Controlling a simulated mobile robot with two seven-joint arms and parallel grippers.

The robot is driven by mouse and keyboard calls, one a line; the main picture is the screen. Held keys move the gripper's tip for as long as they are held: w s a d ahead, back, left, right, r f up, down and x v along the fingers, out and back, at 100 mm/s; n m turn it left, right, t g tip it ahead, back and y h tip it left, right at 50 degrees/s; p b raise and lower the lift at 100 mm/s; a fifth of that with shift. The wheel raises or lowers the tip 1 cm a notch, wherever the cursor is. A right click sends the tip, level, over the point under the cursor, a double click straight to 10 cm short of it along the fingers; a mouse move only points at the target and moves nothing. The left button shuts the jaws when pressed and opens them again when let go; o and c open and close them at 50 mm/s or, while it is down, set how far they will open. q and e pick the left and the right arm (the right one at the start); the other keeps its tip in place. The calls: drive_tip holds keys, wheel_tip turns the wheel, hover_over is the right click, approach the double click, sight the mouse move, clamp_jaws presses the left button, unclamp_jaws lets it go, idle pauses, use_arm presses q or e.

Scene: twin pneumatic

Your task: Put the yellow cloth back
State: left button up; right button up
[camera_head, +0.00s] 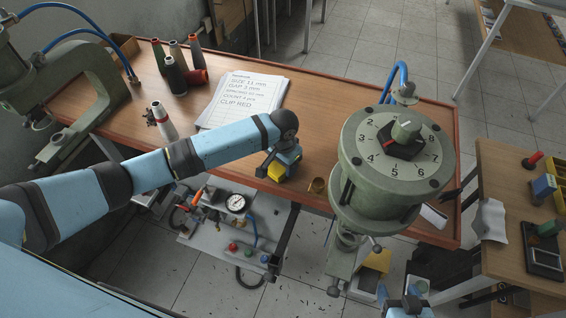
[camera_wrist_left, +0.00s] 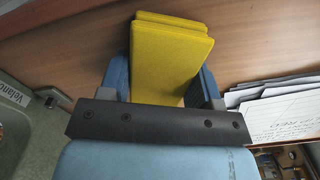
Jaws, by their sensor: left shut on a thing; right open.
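The yellow cloth (camera_wrist_left: 172,62) is a folded, thick pad between the two blue fingers of my left gripper (camera_wrist_left: 164,88) in the left wrist view. In the head view my left gripper (camera_head: 281,166) is near the front edge of the workbench, with a small part of the yellow cloth (camera_head: 277,172) showing under it. Whether the cloth touches the bench top is unclear. My right gripper (camera_head: 408,296) shows only partly at the bottom edge of the head view, empty as far as it shows, below the large dial machine.
A green dial machine (camera_head: 397,160) stands at the right front. A side table (camera_head: 505,185) stands at right. A yellow piece (camera_head: 378,260) lies below the dial machine.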

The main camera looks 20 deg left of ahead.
use_arm(q)
drive_tip(key=shift+f, duration=0.1)
drive_tip(key=o, duration=0.9)
drive_tip(key=shift+r, duration=0.5)
wheel_tip(320, 180, up, 11)
drive_tip(key=shift+r+b, duration=0.15)
drive_tip(key=shift+b, duration=0.5)
